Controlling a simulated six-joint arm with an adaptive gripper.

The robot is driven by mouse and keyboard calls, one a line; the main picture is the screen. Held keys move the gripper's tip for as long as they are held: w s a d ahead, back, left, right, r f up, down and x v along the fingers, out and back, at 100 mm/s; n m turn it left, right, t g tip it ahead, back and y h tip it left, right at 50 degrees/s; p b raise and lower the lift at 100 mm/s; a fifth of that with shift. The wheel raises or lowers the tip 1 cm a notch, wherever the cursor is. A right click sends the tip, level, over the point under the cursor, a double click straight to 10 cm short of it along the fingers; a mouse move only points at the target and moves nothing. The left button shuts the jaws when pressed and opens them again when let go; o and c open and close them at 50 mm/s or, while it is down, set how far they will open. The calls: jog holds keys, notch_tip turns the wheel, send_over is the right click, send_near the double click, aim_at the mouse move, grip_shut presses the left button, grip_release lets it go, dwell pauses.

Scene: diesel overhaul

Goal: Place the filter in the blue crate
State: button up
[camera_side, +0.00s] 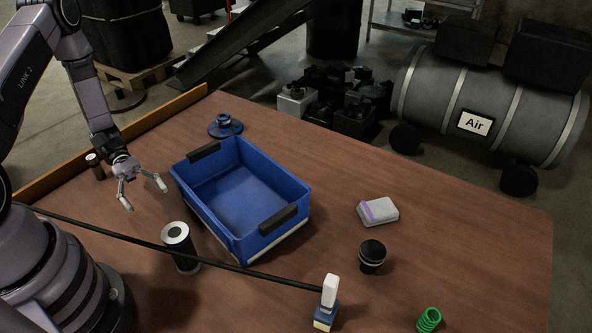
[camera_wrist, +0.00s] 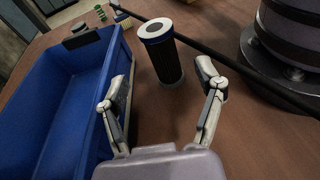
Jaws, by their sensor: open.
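The filter, a black cylinder with a light top and a dark centre hole, stands upright on the table in the side view (camera_side: 181,248), just left of the blue crate (camera_side: 219,228). In the wrist view the filter (camera_wrist: 165,62) stands ahead of my gripper, between the lines of its two fingers and apart from them. The blue crate's wall (camera_wrist: 112,75) is on the left there. My gripper (camera_side: 146,195) is open and empty above the table, left of the crate; it also shows in the wrist view (camera_wrist: 165,85). The crate looks empty.
A blue flanged part (camera_side: 225,125) sits behind the crate. A white and purple block (camera_side: 378,211), a black round part (camera_side: 372,256), a brush (camera_side: 327,303) and a green spring (camera_side: 429,319) lie right. A small dark cylinder (camera_side: 95,166) stands left.

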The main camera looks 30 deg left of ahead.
send_near(184, 247)
jog(key=shift+h, duration=0.3)
jog(key=x, duration=0.4)
jog(key=shift+s+f, duration=0.15)
jog(key=shift+f, duration=0.3)
jog(key=shift+r+x, duration=0.2)
jog(key=shift+x, duration=2.55)
jog(key=shift+d, duration=0.1)
jog(key=c, duration=1.1)
